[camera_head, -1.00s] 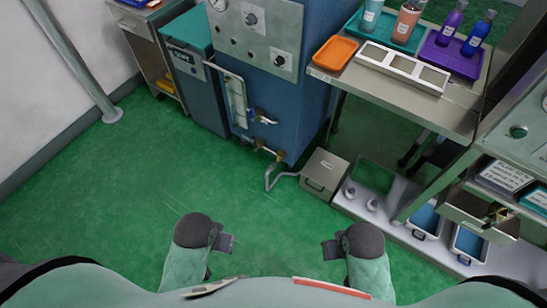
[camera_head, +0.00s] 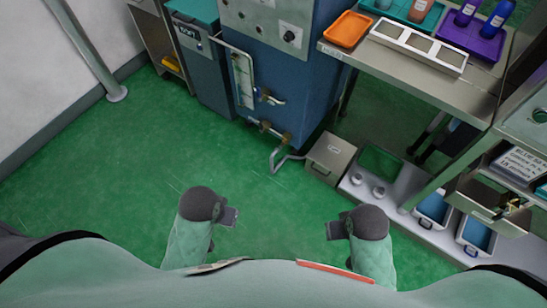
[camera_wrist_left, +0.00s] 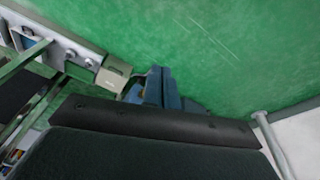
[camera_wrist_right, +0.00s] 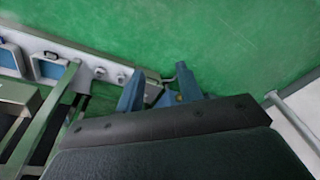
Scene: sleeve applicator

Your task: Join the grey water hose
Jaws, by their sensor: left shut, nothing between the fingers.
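The grey water hose (camera_head: 274,162) is a thin bent line low at the front of the blue machine (camera_head: 305,80). It runs from below the brass valves (camera_head: 267,127) toward a metal box (camera_head: 330,158) on the floor side. Whether its ends are joined is too small to tell. My left gripper (camera_head: 230,216) is shut and empty, over the green floor, well apart from the hose. The box also shows in the left wrist view (camera_wrist_left: 112,75).
A steel table (camera_head: 400,75) with an orange tray (camera_head: 348,29) and a purple tray stands at the right. A low shelf with blue bins (camera_head: 433,207) lies below it. A post (camera_head: 88,50) stands at the left. The green floor (camera_head: 110,165) ahead is clear.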

